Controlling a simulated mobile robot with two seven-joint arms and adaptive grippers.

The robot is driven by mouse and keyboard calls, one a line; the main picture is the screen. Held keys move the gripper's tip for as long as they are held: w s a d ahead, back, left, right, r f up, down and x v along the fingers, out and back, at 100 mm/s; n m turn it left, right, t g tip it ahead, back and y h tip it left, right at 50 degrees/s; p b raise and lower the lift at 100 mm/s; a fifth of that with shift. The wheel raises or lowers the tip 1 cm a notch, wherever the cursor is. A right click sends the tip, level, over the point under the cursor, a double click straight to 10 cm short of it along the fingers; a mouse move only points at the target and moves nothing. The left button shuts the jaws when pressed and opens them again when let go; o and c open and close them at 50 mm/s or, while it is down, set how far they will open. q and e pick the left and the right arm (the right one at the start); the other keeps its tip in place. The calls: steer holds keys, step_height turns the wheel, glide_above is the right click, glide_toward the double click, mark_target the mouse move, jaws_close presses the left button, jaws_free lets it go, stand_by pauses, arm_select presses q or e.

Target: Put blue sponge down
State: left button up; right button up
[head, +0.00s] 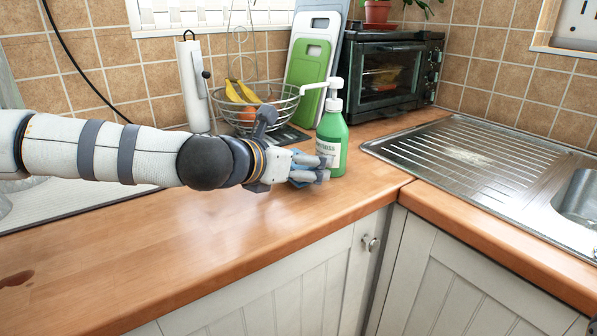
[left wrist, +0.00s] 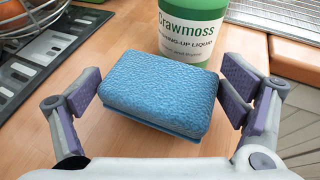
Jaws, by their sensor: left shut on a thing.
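The blue sponge (left wrist: 155,88) sits between the purple finger pads of my left gripper (left wrist: 160,95) in the left wrist view. My left gripper is shut on it, with one pad at each side. In the head view the left gripper (head: 308,170) is low over the wooden worktop (head: 215,220), and its fingers mostly hide the sponge. I cannot tell whether the sponge's underside touches the worktop. The green washing-up liquid bottle (head: 332,140) stands upright just beyond the sponge; its label shows in the left wrist view (left wrist: 190,35). My right gripper is not in view.
A wire fruit bowl (head: 278,105) with bananas stands behind my left gripper. Chopping boards (head: 306,75) and a small oven (head: 385,75) stand behind the bottle. The metal sink drainer (head: 470,155) is to the right.

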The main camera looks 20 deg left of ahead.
arm_select(q)
steer(key=shift+f, duration=0.85)
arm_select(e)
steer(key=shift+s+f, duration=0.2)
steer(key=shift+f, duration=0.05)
arm_select(q)
steer(key=shift+f, duration=0.15)
steer(key=o, duration=0.6)
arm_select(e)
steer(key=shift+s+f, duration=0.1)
arm_select(q)
steer(key=shift+s+r, duration=0.1)
steer(key=shift+r, duration=0.1)
steer(key=p+v, duration=0.2)
steer(key=v, duration=1)
steer(key=shift+r, duration=0.1)
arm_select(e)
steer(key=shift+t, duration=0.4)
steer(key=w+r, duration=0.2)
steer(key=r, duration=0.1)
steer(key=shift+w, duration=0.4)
